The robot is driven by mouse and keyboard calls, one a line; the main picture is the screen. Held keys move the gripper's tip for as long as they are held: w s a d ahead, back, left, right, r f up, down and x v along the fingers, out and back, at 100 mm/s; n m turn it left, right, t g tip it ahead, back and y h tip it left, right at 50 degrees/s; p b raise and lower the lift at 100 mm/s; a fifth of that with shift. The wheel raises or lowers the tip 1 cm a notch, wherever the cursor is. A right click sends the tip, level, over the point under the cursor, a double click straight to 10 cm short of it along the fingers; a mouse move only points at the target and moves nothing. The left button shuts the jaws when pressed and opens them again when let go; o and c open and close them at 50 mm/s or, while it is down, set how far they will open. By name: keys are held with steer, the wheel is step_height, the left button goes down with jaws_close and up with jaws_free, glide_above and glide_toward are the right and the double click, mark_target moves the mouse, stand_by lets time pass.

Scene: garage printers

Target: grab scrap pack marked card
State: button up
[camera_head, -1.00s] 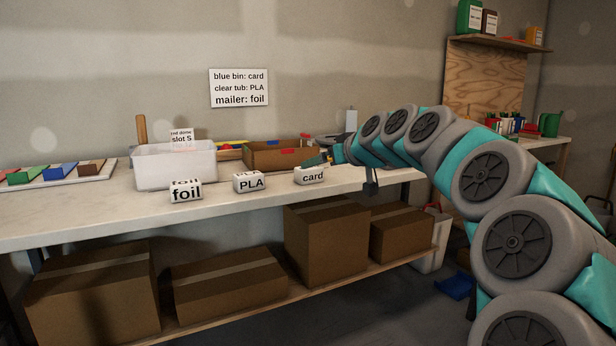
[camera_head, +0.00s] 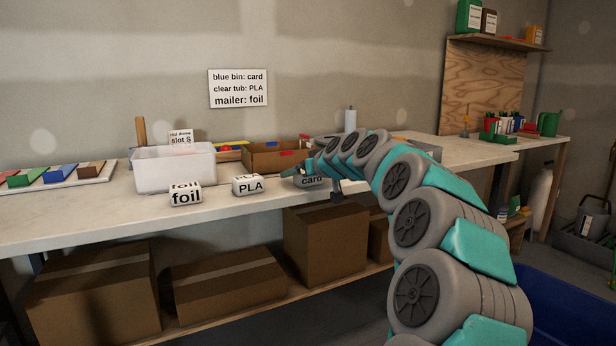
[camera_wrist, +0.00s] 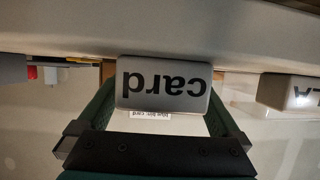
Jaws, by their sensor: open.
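The scrap pack marked card (camera_head: 314,182) is a small white block on the bench, partly hidden behind my gripper (camera_head: 300,172) in the head view. In the wrist view the card pack (camera_wrist: 164,86) shows upside down, centred between the green fingers of my gripper (camera_wrist: 160,98). The fingers are open, one on each side of the pack. I cannot tell whether either touches it.
The PLA pack (camera_head: 248,185) and foil pack (camera_head: 185,194) stand to the left on the bench. A clear tub (camera_head: 175,171) and a cardboard tray (camera_head: 272,158) are behind them. A blue bin (camera_head: 572,308) stands on the floor at lower right.

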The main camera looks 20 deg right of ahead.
steer(key=shift+w, duration=0.1)
steer(key=shift+c, duration=0.2)
steer(key=shift+f, duration=0.1)
steer(key=c, duration=1)
